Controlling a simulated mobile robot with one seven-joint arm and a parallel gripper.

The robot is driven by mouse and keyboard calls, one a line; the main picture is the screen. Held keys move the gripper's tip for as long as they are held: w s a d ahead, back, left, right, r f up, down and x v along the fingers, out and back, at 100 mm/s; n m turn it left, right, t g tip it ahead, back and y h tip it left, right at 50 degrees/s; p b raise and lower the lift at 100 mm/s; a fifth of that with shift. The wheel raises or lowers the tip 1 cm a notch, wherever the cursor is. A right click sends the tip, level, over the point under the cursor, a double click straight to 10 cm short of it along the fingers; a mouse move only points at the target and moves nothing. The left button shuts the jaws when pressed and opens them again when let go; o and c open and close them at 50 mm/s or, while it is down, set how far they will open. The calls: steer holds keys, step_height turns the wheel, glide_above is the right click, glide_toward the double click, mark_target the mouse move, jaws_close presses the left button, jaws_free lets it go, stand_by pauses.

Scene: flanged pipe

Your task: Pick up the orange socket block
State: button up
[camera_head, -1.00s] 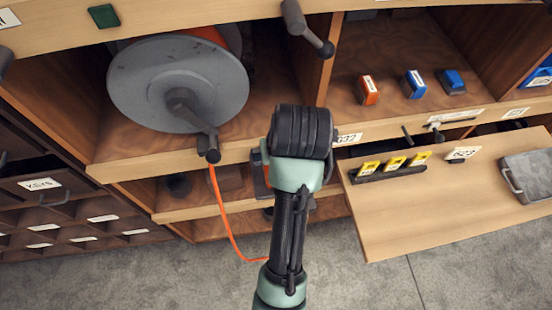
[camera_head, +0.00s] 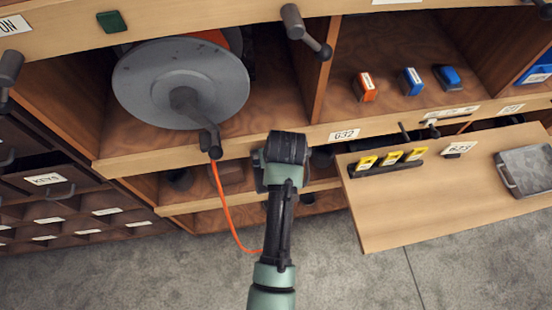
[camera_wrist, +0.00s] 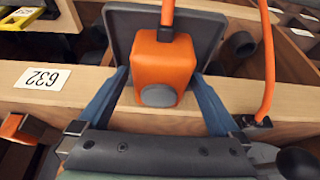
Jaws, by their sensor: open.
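The orange socket block (camera_wrist: 160,65) is at the centre of the wrist view, with a round grey face on its near side and an orange cord at its far end. It stands against a dark grey plate (camera_wrist: 205,35). My gripper (camera_wrist: 160,78) is open, with one blue finger on each side of the block. Whether the fingers touch it, I cannot tell. In the head view my arm's end (camera_head: 280,150) is at the shelf front below the reel and hides the block. Only an edge of the plate (camera_head: 258,165) shows there.
A grey cable reel (camera_head: 180,82) with a crank sits in the upper left compartment; its orange cord (camera_head: 227,215) hangs down left of my arm. A wooden shelf edge (camera_wrist: 270,128) runs under my fingers. A fold-out board (camera_head: 440,195) juts out at right.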

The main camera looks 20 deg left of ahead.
jaws_close()
stand_by(0.5)
